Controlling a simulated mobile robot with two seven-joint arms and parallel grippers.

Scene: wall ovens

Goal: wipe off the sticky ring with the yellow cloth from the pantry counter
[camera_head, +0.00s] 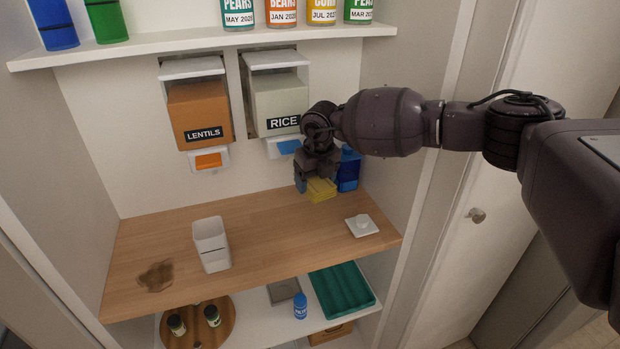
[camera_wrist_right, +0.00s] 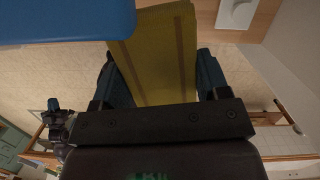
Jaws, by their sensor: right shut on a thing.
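The sticky ring (camera_head: 156,276) is a brown stain on the left part of the wooden pantry counter (camera_head: 260,222). The yellow cloth (camera_head: 321,189) is at the back right of the counter, and it also shows in the right wrist view (camera_wrist_right: 160,50). My right gripper (camera_head: 316,178) is shut on the cloth, far to the right of the stain. In the wrist view, the cloth lies between its fingers. I cannot tell whether the cloth touches the counter. My left gripper is not in view.
A white container (camera_head: 211,244) stands between the stain and the cloth. A blue container (camera_head: 348,170) stands close beside my right gripper. A white square piece (camera_head: 362,225) lies at the right. Lentils (camera_head: 203,115) and rice (camera_head: 279,100) dispensers hang above. A lower shelf holds a green tray (camera_head: 341,290).

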